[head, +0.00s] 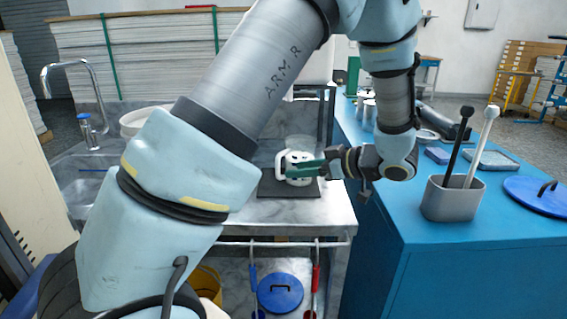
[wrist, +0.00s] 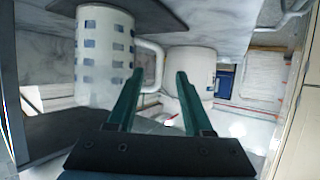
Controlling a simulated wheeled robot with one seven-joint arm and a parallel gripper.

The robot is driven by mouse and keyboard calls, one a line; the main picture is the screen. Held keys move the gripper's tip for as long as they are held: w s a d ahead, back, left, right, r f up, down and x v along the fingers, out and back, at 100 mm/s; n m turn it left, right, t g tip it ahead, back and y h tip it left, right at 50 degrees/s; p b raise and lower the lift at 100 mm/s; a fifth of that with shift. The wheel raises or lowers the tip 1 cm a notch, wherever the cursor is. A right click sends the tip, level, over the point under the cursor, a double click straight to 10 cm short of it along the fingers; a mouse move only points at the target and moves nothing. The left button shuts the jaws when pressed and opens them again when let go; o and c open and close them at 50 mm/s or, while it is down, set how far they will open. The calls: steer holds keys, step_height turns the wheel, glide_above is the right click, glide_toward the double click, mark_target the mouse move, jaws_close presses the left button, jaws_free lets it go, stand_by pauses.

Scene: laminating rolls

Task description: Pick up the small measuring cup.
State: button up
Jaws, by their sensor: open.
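A white cup with a loop handle stands on a dark mat on the grey counter in the head view (head: 293,158); I take it as the small measuring cup. In the wrist view, where the scene looks upside down, the cup (wrist: 104,60) shows rows of blue-grey squares and its handle on the right. My gripper (head: 290,170) reaches across the cup from the right, partly hiding it. In the wrist view my gripper (wrist: 160,73) is open. The handle shows around the gap near the left fingertip; I cannot tell whether they touch.
A white basin (head: 146,121) is by the sink at left. A blue worktop (head: 400,240) at right holds a grey holder (head: 450,202) with two rods. The counter front is clear.

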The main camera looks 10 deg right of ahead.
steer(key=x, duration=0.3)
steer(key=p+x, duration=0.1)
steer(key=x, duration=0.2)
steer(key=p+x, duration=0.1)
steer(key=x, duration=0.2)
steer(key=shift+w+a+r, duration=0.15)
steer(key=shift+w+a, duration=0.1)
steer(key=shift+a, duration=0.1)
steer(key=shift+w+a+f, duration=0.3)
steer(key=shift+w+a, duration=0.05)
steer(key=shift+c, duration=0.4)
jaws_close()
stand_by(0.3)
